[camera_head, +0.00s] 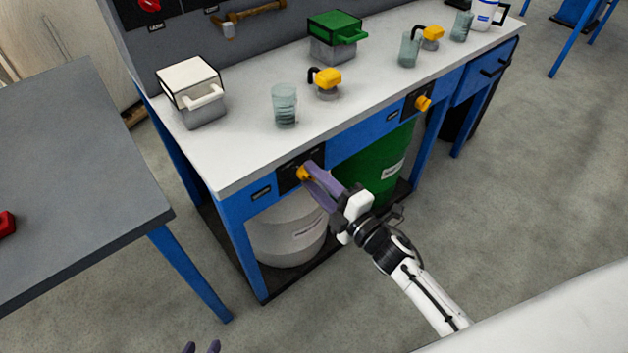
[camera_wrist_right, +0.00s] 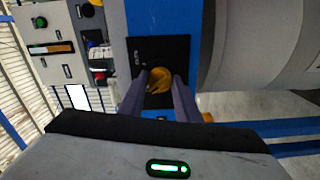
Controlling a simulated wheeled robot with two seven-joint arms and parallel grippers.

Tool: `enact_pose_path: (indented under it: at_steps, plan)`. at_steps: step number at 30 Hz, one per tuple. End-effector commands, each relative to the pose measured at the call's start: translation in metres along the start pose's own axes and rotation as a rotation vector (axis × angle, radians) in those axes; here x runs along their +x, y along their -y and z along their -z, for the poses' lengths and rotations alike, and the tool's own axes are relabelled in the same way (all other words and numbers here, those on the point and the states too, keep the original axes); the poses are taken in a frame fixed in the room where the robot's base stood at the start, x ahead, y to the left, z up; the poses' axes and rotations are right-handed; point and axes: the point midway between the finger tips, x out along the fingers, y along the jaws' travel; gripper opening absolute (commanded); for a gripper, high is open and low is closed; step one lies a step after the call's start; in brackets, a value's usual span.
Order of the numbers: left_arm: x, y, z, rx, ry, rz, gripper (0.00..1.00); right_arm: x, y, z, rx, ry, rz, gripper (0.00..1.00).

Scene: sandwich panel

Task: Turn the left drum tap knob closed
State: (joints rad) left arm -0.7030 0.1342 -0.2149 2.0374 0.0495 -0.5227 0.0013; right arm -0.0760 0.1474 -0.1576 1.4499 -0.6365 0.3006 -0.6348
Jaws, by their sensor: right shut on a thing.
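The left drum tap knob (camera_head: 302,173) is yellow and sits on a black plate on the blue front rail of the bench, above the white drum (camera_head: 290,236). My right gripper (camera_head: 311,175) has its purple fingers closed around the knob. In the right wrist view the knob (camera_wrist_right: 160,79) shows between the two fingertips, which partly hide it. The exact angle of the knob is hard to tell. My left gripper (camera_head: 201,347) shows only its fingertips at the bottom edge of the head view; they stand apart with nothing between them.
A second yellow knob (camera_head: 423,103) is on the rail at the right, above a green drum (camera_head: 366,172). Glasses, yellow-topped taps, a white box (camera_head: 192,86) and a green box (camera_head: 335,36) stand on the worktop. A grey table (camera_head: 75,185) is at the left. The floor in front is clear.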

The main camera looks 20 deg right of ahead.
Motion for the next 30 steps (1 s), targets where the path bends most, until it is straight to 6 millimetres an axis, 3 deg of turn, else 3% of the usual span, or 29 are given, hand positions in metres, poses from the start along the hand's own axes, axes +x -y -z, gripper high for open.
enact_pose_path:
  at_steps: [12,28,29,30]
  plan:
    - [0.0048,0.0017,-0.0042,0.002,0.000,0.000,0.31,-0.0006,0.0011,-0.0001,-0.179,0.000,0.002,0.08]
    - [0.0054,0.0024,-0.0032,0.003,-0.002,0.001,0.31,-0.0006,0.0007,-0.0001,-0.204,0.000,0.003,0.08]
    - [0.0054,0.0024,-0.0032,0.003,-0.002,0.001,0.31,-0.0006,0.0007,-0.0001,-0.204,0.000,0.003,0.32]
    - [0.0054,0.0025,-0.0032,0.003,-0.002,0.001,0.31,-0.0006,0.0007,-0.0001,-0.204,0.000,0.003,0.38]
